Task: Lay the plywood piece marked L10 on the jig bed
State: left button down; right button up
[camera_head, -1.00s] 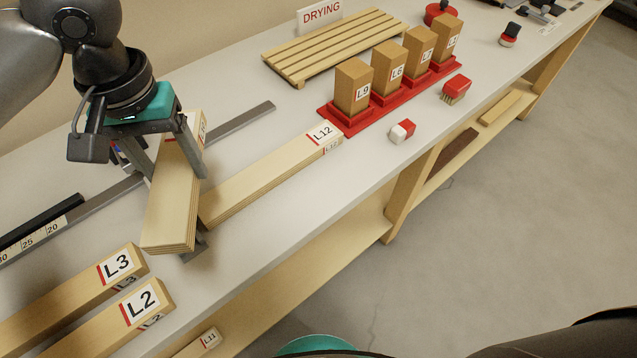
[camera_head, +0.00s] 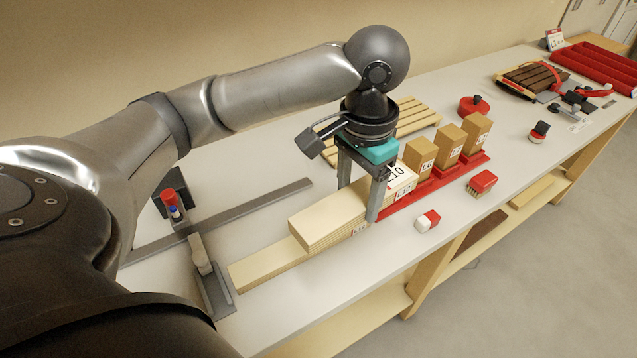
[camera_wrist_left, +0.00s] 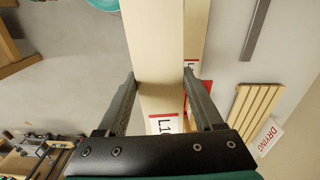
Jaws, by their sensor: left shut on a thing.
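The plywood piece L10 (camera_head: 335,215) is a long pale board with a red-edged label at its far end. My left gripper (camera_head: 362,205) is shut on it near the label, with one finger on each side. The piece looks about level above the board L12 (camera_head: 262,268), covering much of it; whether they touch I cannot tell. In the left wrist view L10 (camera_wrist_left: 156,50) runs between the fingers (camera_wrist_left: 160,95), with L12 (camera_wrist_left: 196,35) beside it. A grey rail (camera_head: 245,208) and a grey upright stop (camera_head: 204,262) lie around L12's near end. My right gripper is not in view.
Red stands with upright wooden blocks (camera_head: 450,145) are just past the held end. A slatted drying rack (camera_head: 415,118) is behind. A red-and-white block (camera_head: 427,221) and a red brush (camera_head: 482,183) lie near the front edge.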

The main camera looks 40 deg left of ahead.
aim_at(345, 262)
pick_arm(q)
jog(key=shift+w+a+r+m+p, duration=0.2)
jog(key=shift+a+r+m+p, duration=0.15)
jog(key=shift+r+m+p, duration=0.15)
notch_tip(345, 262, down, 20)
jog(key=b, duration=0.4)
jog(key=shift+b, duration=0.3)
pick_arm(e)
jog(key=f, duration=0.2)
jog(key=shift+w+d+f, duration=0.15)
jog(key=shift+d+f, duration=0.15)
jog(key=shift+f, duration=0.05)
pick_arm(q)
jog(key=shift+c, duration=1.5)
grip_release()
jog(key=shift+a+f, duration=0.1)
